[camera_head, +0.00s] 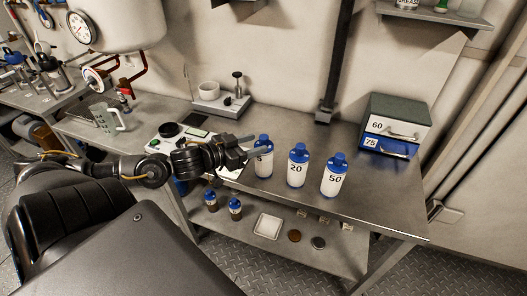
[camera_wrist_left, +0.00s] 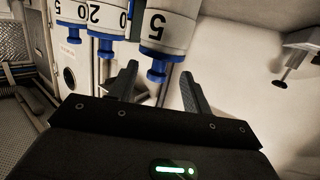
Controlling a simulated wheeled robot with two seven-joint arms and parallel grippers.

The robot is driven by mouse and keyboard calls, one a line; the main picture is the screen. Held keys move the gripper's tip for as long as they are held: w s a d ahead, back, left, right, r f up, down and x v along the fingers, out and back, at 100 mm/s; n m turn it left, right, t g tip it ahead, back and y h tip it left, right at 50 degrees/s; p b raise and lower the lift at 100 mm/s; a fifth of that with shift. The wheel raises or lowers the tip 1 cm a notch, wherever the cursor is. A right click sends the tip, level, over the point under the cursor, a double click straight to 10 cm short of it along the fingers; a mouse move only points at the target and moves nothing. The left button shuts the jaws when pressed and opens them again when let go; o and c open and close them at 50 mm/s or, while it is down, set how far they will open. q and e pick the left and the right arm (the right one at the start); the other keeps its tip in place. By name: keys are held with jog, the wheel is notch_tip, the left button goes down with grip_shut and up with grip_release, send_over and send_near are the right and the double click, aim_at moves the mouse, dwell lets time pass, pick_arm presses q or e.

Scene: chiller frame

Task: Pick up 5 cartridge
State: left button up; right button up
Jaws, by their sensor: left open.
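The 5 cartridge (camera_head: 264,163) is white with a blue cap and stands upright on the metal bench, leftmost of three. My left gripper (camera_head: 246,151) is open at its left side, and part of its label is covered by the gripper. In the left wrist view the 5 cartridge (camera_wrist_left: 166,34) appears upside down, with its blue end between the two open fingers, which do not grip it. Whether a finger touches it I cannot tell. My right gripper is in neither view.
The 20 cartridge (camera_head: 297,171) and 50 cartridge (camera_head: 333,180) stand close by on the right. A drawer box (camera_head: 396,112) marked 60 and 75 is at the back right. A scale-like device (camera_head: 170,139) sits left of the gripper. The bench's front right is clear.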

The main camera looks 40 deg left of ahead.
aim_at(261, 142)
pick_arm(q)
jog(key=shift+x, duration=2.05)
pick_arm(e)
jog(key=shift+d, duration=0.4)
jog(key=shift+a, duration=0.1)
pick_arm(q)
jog(key=shift+c, duration=0.4)
jog(key=c, duration=1)
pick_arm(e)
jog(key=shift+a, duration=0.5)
